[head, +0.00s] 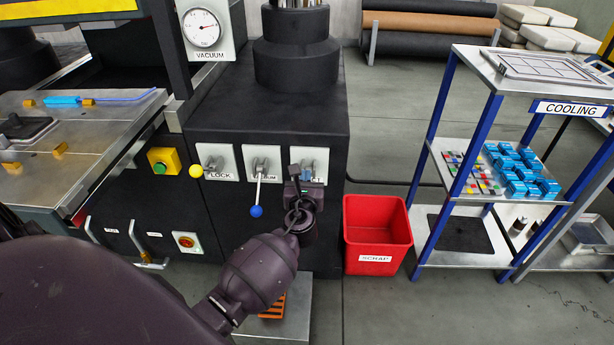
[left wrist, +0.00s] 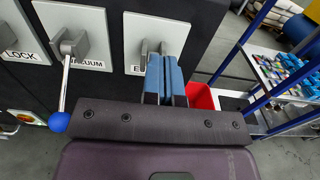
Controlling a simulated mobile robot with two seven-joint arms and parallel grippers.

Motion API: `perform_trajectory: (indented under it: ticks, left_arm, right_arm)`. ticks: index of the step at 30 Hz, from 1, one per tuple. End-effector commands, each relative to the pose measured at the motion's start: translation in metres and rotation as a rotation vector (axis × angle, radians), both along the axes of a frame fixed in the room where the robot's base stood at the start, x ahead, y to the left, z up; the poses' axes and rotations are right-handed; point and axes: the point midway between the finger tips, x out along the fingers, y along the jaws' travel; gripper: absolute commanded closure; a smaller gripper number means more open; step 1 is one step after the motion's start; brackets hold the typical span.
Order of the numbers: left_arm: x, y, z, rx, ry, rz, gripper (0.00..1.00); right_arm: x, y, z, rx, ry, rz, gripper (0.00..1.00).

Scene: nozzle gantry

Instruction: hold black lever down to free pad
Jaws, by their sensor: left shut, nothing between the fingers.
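My left gripper (head: 306,180) reaches up to the third lever plate (head: 322,157), the right-hand one in the row. In the left wrist view its two blue-padded fingers (left wrist: 165,72) are shut together in front of that plate (left wrist: 140,32), with nothing seen between them. A grey lever mount (left wrist: 150,47) shows just behind the fingers. No black knob is visible; my fingers and wrist hide the lower part there, and I cannot tell whether they touch the lever. No pad shows at the lever. My right gripper is not in view.
Left of it, the vacuum lever with a blue knob (head: 256,211) hangs down close to my wrist. The lock lever has a yellow knob (head: 196,171). A red scrap bin (head: 377,236) stands right of the black cabinet, beside the blue-framed cooling rack (head: 433,147).

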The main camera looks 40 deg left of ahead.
Motion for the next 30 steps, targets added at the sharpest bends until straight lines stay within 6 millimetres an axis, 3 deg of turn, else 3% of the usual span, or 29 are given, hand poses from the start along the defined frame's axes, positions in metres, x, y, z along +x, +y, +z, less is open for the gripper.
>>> perform_trajectory:
  ticks: [30]
  left_arm:
    - [-0.003, -0.001, -0.044, 0.001, 0.004, 0.0, 1.0]
  right_arm:
    - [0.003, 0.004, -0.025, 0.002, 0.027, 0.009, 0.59]
